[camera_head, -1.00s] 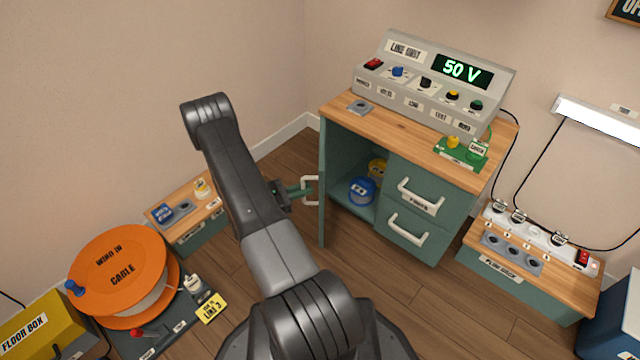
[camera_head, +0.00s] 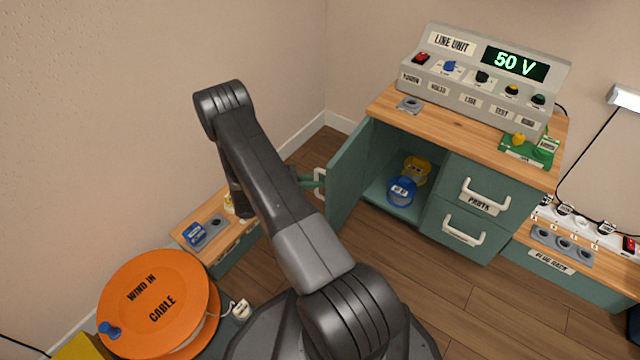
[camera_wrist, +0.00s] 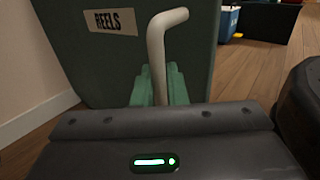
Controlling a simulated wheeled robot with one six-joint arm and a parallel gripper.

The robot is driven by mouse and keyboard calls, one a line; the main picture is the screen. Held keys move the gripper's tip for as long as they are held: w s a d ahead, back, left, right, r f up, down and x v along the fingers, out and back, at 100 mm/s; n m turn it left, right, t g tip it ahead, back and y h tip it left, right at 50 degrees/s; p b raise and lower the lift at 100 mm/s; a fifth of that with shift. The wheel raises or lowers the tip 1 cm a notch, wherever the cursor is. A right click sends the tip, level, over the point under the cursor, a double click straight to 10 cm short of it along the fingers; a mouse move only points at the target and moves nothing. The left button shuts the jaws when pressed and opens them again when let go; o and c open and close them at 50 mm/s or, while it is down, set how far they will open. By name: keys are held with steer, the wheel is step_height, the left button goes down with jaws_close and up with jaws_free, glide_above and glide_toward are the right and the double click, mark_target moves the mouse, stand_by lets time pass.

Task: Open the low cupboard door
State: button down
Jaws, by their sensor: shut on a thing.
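The low cupboard door (camera_head: 349,175) is a green panel that stands swung open at the left of the bench unit. In the wrist view the door (camera_wrist: 100,60) carries a "REELS" label and a white bar handle (camera_wrist: 157,50). My gripper (camera_head: 312,180) is at the outer face of the door, shut on the handle; its green fingers (camera_wrist: 160,88) close around the handle's lower part. Inside the open cupboard are a blue reel (camera_head: 402,190) and a yellow reel (camera_head: 415,170). My arm hides part of the area left of the door.
Two drawers (camera_head: 467,210) are right of the cupboard opening. The line unit (camera_head: 480,75) stands on the wooden top. A low bench (camera_head: 190,226) and an orange cable drum (camera_head: 150,300) are at the left. Wooden floor before the cupboard is clear.

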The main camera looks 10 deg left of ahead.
steer(key=shift+w, duration=0.15)
steer(key=c, duration=1.5)
jaws_free()
steer(key=shift+d, duration=0.15)
steer(key=shift+c, duration=0.2)
steer(key=p+v, duration=0.3)
steer(key=v, duration=1)
steer(key=shift+a, duration=0.4)
steer(key=shift+d, duration=0.1)
steer(key=b+x, duration=0.3)
steer(key=x, duration=1)
steer(key=shift+d, duration=0.25)
steer(key=shift+s+d, duration=0.15)
steer(key=shift+s, duration=0.1)
